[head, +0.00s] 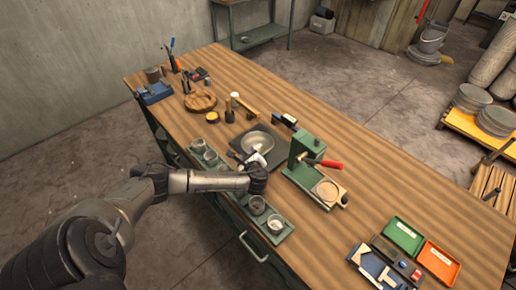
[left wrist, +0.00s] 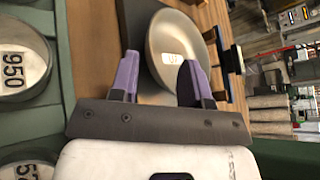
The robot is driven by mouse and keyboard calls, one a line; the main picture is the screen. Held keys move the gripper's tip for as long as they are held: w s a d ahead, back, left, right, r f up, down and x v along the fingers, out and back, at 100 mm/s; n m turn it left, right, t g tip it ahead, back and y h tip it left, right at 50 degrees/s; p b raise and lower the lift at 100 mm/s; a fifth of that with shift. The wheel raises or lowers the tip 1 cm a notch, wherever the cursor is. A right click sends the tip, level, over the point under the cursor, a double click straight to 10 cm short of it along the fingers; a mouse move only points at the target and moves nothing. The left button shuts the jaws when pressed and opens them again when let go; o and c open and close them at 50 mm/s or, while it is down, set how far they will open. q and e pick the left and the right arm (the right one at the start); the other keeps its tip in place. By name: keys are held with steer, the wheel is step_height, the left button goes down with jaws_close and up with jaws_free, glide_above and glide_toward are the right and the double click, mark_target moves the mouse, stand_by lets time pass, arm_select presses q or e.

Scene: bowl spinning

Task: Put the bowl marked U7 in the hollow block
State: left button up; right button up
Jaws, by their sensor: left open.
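The bowl (head: 259,142) is a shallow grey metal dish on a dark square plate (head: 237,148) near the bench's front edge. In the left wrist view the bowl (left wrist: 178,30) shows a white label that seems to read U7. My left gripper (head: 250,156) is open at the bowl's near side. Its purple fingers (left wrist: 158,82) point at the bowl, and the right finger overlaps its near rim in the picture; I cannot tell whether they touch. A round wooden block (head: 201,101) with a hollowed top, likely the hollow block, lies farther back left. My right gripper is out of view.
Green racks with grey cups (head: 257,205) line the front edge; one cup in the wrist view (left wrist: 22,58) reads 950. A green press (head: 305,155) with a red handle stands right of the bowl. A hammer (head: 243,104) and small tools lie behind. The bench's right middle is clear.

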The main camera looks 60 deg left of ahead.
mark_target(244, 145)
arm_select(q)
steer(key=shift+s+x, duration=0.15)
steer(key=shift+x, duration=1.25)
steer(key=shift+s+x, duration=0.15)
steer(key=shift+x, duration=1.2)
steer(key=shift+f, duration=0.1)
steer(key=shift+c, duration=0.3)
jaws_close()
